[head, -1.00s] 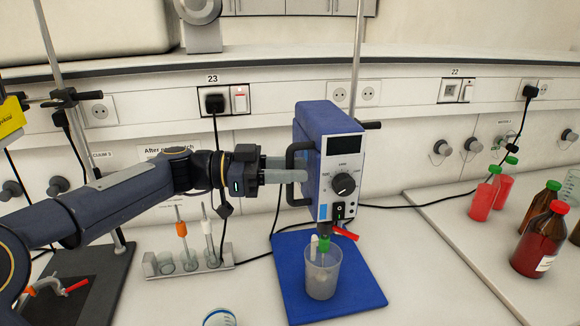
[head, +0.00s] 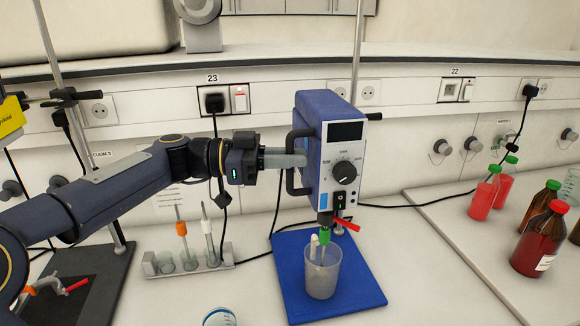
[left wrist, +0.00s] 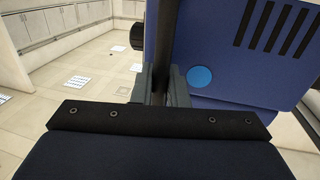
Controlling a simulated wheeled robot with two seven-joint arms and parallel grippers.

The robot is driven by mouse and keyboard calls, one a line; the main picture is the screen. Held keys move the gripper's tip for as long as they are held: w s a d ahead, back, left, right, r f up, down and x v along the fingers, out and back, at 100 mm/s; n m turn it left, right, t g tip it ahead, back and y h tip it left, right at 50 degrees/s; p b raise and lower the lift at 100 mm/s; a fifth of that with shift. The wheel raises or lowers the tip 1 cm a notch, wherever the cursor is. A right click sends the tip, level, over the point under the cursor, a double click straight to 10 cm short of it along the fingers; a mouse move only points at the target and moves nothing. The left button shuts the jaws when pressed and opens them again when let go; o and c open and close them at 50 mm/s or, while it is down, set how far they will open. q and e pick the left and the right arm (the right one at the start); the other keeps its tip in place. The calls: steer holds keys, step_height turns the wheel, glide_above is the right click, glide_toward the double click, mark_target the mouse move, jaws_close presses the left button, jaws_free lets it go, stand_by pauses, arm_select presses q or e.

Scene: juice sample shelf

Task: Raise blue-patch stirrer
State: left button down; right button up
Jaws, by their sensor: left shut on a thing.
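The stirrer (head: 312,112) is a blue box with a pale front, a dark display and a black knob, mounted on a metal rod. In the left wrist view its blue side (left wrist: 225,55) shows vents and a round light-blue patch (left wrist: 200,77). My left gripper (head: 298,160) is shut on the stirrer's black side handle (head: 292,172); its fingers also show in the left wrist view (left wrist: 160,85). Below the stirrer, a clear beaker (head: 321,275) stands on a blue base plate (head: 365,292), with a green-topped piece (head: 325,236) reaching into it. My right gripper is not in view.
A rack (head: 190,265) with tubes stands left of the base plate. Red-liquid bottles (head: 540,240) stand on the tray at right. A black cable (head: 420,205) runs along the back of the bench. Another stand with a dark base (head: 90,285) is at left.

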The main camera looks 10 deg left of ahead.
arm_select(q)
step_height(320, 180, up, 15)
steer(key=p, duration=0.3)
steer(key=shift+r+p, duration=0.15)
steer(key=shift+p, duration=0.25)
steer(key=shift+r, duration=0.15)
steer(key=c, duration=1.5)
jaws_free()
steer(key=shift+f, duration=0.2)
steer(key=a, duration=0.2)
steer(key=s+a+b, duration=0.1)
steer(key=a, duration=0.2)
steer(key=a+b, duration=0.1)
steer(key=a, duration=0.1)
steer(key=shift+s+a, duration=0.3)
steer(key=shift+a, duration=0.05)
